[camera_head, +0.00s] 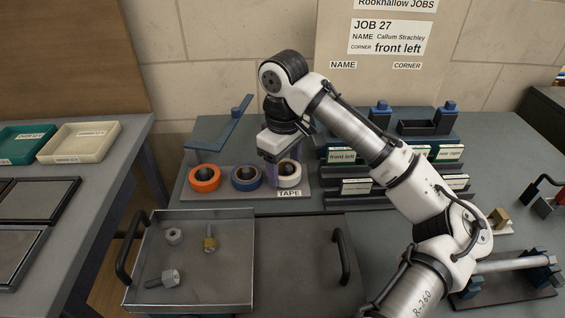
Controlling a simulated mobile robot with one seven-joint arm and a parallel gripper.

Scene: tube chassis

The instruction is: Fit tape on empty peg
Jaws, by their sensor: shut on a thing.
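A tape stand with a TAPE label (289,194) sits on the back bench. An orange tape roll (204,180) and a blue tape roll (246,180) lie side by side on it. The peg tops are hard to make out.
A blue bracket (222,130) stands behind the rolls. Label racks (350,172) stand close on the right. A metal tray (205,285) with several bolts and nuts is in front. A job sheet (388,35) hangs on the wall.

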